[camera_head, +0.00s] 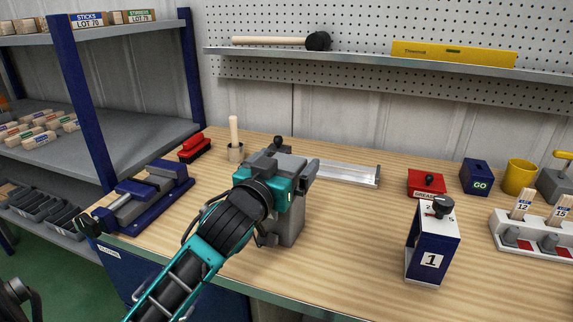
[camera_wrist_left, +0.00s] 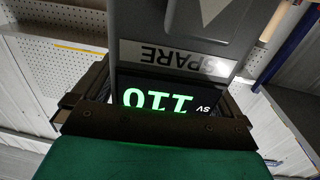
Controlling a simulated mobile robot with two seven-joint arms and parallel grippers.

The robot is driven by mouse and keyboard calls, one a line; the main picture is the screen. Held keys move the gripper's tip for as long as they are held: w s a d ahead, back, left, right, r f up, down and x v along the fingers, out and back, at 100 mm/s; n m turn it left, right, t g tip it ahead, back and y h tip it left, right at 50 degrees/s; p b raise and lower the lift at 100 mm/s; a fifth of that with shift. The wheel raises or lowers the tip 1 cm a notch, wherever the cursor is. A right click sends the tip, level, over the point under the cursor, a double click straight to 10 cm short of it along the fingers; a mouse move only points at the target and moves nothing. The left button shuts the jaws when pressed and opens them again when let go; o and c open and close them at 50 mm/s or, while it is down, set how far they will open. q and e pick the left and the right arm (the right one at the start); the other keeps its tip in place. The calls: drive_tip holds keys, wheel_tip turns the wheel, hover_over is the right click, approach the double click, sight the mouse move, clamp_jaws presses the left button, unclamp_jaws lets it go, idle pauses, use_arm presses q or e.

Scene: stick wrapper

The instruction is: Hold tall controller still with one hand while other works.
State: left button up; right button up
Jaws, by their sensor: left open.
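The tall grey controller (camera_head: 290,229) stands upright on the bench, partly hidden behind my left arm. In the left wrist view its grey body (camera_wrist_left: 190,25) fills the middle, with a SPARE label and a lit green display reading 110, upside down in that view. My left gripper (camera_head: 296,176) is open at the controller's upper part. In the left wrist view its dark jaws lie either side of the display; I cannot tell whether they touch the body. My right gripper is not in view.
A blue vise (camera_head: 150,198) and red block (camera_head: 195,147) are at the left. A cup with a stick (camera_head: 236,151) and metal tray (camera_head: 345,173) lie behind. A blue box marked 1 (camera_head: 432,245), red GREASE box (camera_head: 426,184) and white rack (camera_head: 530,236) are right. The front middle is clear.

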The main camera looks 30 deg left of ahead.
use_arm(q)
drive_tip(key=shift+w, duration=0.2)
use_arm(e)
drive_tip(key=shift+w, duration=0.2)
use_arm(q)
drive_tip(key=c, duration=1.3)
drive_tip(key=shift+c, duration=0.2)
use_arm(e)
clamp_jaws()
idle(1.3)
